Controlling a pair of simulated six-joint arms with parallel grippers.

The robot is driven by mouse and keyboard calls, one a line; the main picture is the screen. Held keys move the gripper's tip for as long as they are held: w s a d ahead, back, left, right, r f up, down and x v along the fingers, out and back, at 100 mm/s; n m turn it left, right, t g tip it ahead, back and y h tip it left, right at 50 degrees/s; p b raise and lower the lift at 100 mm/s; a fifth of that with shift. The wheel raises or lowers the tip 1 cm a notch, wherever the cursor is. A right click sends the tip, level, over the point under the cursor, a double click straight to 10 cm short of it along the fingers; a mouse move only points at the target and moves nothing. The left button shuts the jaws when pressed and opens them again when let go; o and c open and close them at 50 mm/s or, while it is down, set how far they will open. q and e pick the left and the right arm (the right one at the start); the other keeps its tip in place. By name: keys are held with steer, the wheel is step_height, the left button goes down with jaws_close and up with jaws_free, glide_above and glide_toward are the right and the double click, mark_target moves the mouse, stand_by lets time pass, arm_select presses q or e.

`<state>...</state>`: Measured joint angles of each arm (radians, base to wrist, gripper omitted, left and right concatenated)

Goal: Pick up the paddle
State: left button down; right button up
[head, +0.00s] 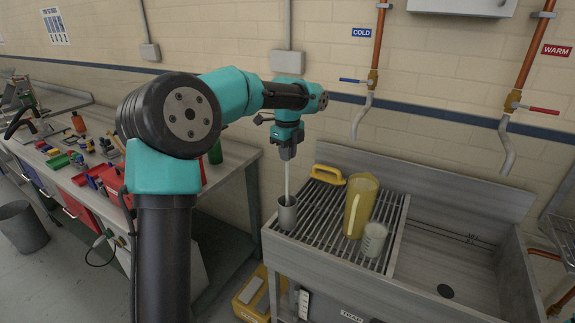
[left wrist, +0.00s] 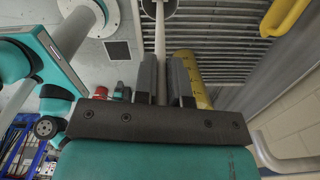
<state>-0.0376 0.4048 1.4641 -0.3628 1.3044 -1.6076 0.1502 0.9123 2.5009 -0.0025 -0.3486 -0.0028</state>
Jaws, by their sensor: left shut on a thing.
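The paddle (head: 287,180) shows as a thin pale rod, upright below my left gripper (head: 287,150). My left gripper is shut on the upper part of the rod. The rod's lower end goes into a grey cup (head: 287,216) on the left front of the slatted drainboard (head: 330,200), and that end is hidden by the cup. In the left wrist view the rod (left wrist: 160,42) runs from between the fingers (left wrist: 161,80) towards the cup's mouth (left wrist: 159,8). My right gripper is not in view.
An empty sink basin (head: 450,265) lies to the right. The cold tap (head: 361,112) hangs behind. A cluttered bench (head: 225,166) is at left.

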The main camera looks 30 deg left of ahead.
arm_select(q)
step_height(320, 180, up, 13)
steer(key=shift+r, duration=0.1)
stand_by(0.7)
